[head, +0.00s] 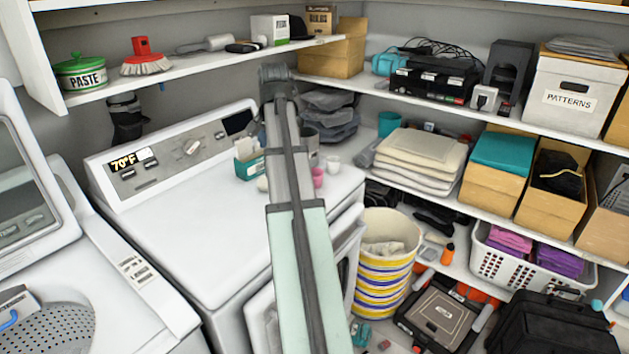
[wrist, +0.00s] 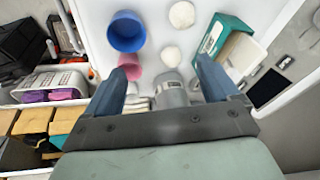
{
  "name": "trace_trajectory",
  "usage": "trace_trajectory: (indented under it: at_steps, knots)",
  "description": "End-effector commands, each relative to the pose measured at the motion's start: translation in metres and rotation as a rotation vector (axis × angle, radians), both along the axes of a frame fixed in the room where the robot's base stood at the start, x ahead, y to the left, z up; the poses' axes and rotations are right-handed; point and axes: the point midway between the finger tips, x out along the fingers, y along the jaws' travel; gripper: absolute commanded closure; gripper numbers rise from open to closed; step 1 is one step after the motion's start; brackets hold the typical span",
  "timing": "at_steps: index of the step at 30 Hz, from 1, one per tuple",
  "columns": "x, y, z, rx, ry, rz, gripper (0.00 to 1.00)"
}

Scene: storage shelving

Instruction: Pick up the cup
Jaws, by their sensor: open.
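Several cup-like things stand on the white machine top. A blue cup (wrist: 126,32) is at the upper left of the wrist view, and a pink cup (wrist: 130,65) is just below it, partly behind my left finger. The pink cup also shows in the head view (head: 318,178), right of my arm, near a small white cup (head: 333,163). My gripper (wrist: 166,68) is open and empty, pointing down over the machine top. A grey container (wrist: 172,91) shows between its fingers. In the head view my arm hides the gripper.
A teal box (wrist: 231,43) stands beside the right finger. Two white rounded things (wrist: 182,14) (wrist: 170,56) lie between the box and the cups. A striped basket (head: 384,270) stands right of the machine. The machine's left top is clear.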

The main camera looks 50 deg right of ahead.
Motion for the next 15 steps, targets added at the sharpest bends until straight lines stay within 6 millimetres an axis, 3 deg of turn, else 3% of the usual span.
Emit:
trace_trajectory:
  at_steps: [3,6,11,15]
  knots:
    - [-0.016,-0.034,-0.007,-0.063,0.065,-0.182,0.12]
    - [-0.027,-0.052,-0.011,-0.105,0.098,-0.289,0.12]
    - [-0.036,-0.065,-0.014,-0.14,0.119,-0.366,0.12]
    - [-0.038,-0.071,-0.027,-0.143,0.123,-0.375,0.12]
